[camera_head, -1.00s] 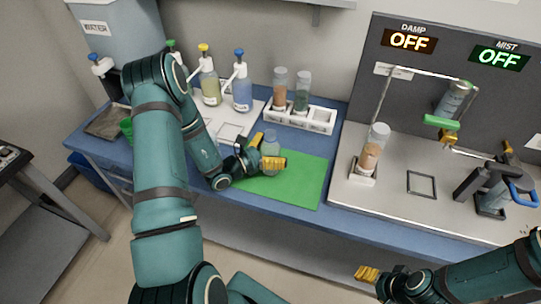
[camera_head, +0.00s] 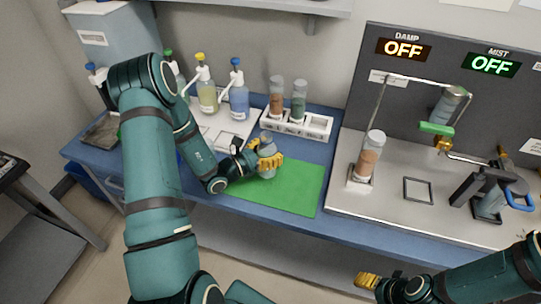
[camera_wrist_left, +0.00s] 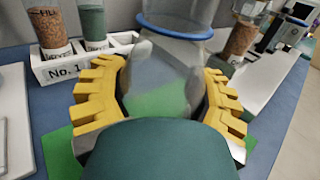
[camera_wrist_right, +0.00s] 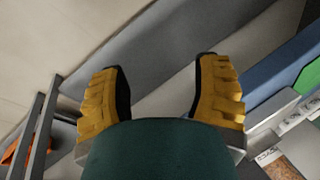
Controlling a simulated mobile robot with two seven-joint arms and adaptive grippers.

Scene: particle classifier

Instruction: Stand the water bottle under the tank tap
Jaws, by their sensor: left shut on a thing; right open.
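The clear water bottle (camera_head: 267,140) is at the back edge of the green mat in the head view. My left gripper (camera_head: 266,160) is shut around its body. In the left wrist view the bottle (camera_wrist_left: 165,65) stands between the yellow fingers, with a blue ring near its top. I cannot tell whether its base touches the mat. The grey-blue water tank (camera_head: 122,42) is at the back left, its blue-topped tap (camera_head: 97,74) partly hidden by my left arm. My right gripper (camera_head: 368,281) is open and empty in front of the table; it also shows in the right wrist view (camera_wrist_right: 160,90).
The green mat (camera_head: 292,188) is otherwise bare. Pump bottles (camera_head: 207,97) stand on a white tray left of a vial rack (camera_head: 318,128). At right, a steel bench (camera_head: 400,215) holds an orange-brown vial (camera_head: 369,158) and a clamp stand (camera_head: 488,195). A dark tray (camera_head: 101,131) lies below the tank.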

